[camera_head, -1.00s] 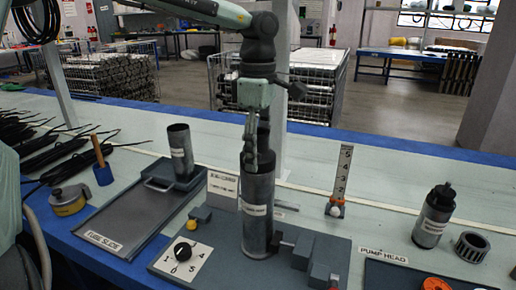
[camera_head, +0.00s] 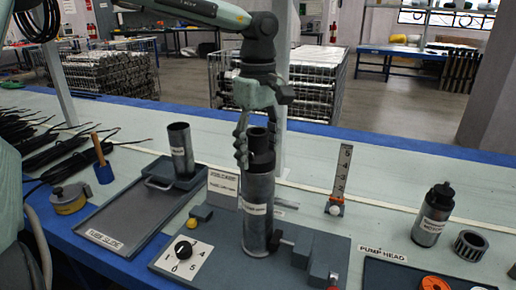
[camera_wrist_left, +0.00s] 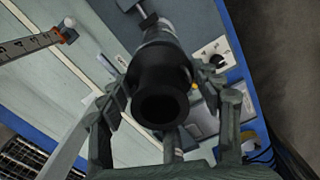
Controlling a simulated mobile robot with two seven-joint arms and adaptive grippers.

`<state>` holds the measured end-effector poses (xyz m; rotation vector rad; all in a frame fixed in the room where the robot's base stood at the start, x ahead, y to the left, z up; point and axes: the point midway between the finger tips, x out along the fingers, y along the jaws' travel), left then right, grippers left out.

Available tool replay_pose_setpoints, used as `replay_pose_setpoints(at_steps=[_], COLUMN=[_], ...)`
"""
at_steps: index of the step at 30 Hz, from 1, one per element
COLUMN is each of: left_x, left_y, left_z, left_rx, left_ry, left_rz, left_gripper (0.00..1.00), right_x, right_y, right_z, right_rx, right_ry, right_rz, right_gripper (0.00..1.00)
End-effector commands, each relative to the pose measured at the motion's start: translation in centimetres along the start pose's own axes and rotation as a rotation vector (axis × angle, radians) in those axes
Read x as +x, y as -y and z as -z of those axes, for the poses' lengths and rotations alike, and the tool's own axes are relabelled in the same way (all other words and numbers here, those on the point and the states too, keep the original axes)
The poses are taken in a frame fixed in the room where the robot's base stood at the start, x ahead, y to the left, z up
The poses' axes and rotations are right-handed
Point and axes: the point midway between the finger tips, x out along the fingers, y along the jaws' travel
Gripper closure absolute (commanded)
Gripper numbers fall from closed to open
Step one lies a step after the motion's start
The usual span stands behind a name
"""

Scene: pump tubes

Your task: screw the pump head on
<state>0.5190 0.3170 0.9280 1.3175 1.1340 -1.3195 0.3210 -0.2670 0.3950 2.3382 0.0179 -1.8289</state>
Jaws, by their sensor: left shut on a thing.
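A grey metal tube (camera_head: 257,218) with a white label stands upright in the fixture on the dark base plate (camera_head: 215,263). A black pump head (camera_head: 260,145) sits at the tube's top, its upper end open in the left wrist view (camera_wrist_left: 160,97). My left gripper (camera_head: 258,158) is above the tube, its fingers on both sides of the pump head and shut on it. In the left wrist view my left gripper (camera_wrist_left: 165,105) has its fingers either side of the black piece. The joint between head and tube is partly hidden. My right gripper is not in view.
A dial plate (camera_head: 183,261), a small yellow knob (camera_head: 191,224) and a clamp block (camera_head: 315,259) surround the tube. A tray with another tube (camera_head: 181,150) is left. A numbered gauge (camera_head: 341,180), a bottle (camera_head: 433,214) and a slotted ring (camera_head: 470,245) are right.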

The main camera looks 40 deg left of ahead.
Motion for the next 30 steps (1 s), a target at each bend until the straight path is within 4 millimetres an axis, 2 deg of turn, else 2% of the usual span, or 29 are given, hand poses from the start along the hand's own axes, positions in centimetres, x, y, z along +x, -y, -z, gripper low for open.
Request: replay_pose_setpoints(at_steps=[8,15,16,18,30], left_x=[-0.11,-0.14,-0.14,-0.13,-0.03], left_y=[-0.07,-0.08,-0.08,-0.08,-0.01], left_z=[0.01,0.01,0.01,0.01,0.0], left_rx=[0.274,0.295,0.294,0.294,0.292], left_ry=[-0.001,-0.001,-0.001,-0.001,0.0], left_rz=[-0.003,-0.003,-0.003,-0.003,-0.001], left_gripper=[0.71,0.71,0.32,0.26,0.26], right_x=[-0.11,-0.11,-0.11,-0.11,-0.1], right_y=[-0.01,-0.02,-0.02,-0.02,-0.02], right_z=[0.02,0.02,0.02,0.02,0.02], right_rx=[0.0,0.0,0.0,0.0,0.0], right_ry=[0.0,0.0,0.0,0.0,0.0], right_rz=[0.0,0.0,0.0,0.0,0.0], right_gripper=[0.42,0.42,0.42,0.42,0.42])
